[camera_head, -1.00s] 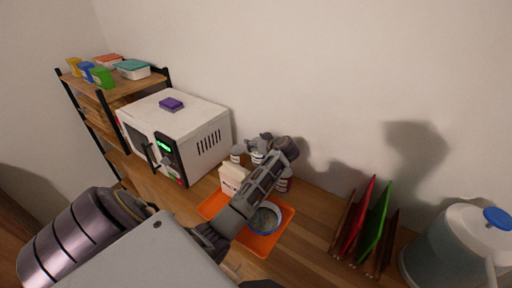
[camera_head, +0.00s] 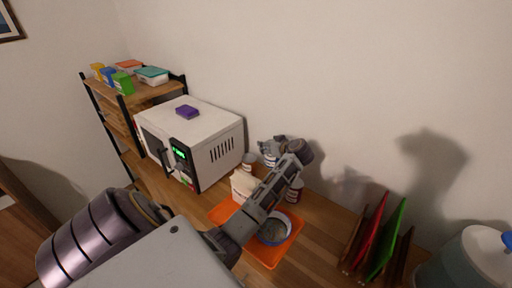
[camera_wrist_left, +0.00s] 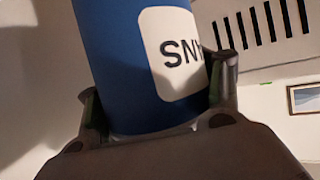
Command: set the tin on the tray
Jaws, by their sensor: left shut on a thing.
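The orange tray (camera_head: 260,256) lies on the wooden counter, partly hidden by my left arm. A bowl with a blue rim (camera_head: 273,232) stands on it. My right gripper is not in view.
A pale carton (camera_head: 242,184) stands at the tray's back left. A whitish tin (camera_head: 249,160) and a dark red-and-white tin (camera_head: 296,191) stand near the gripper. A white microwave (camera_head: 205,135) is at left, a rack with red and green boards (camera_head: 375,236) at right.

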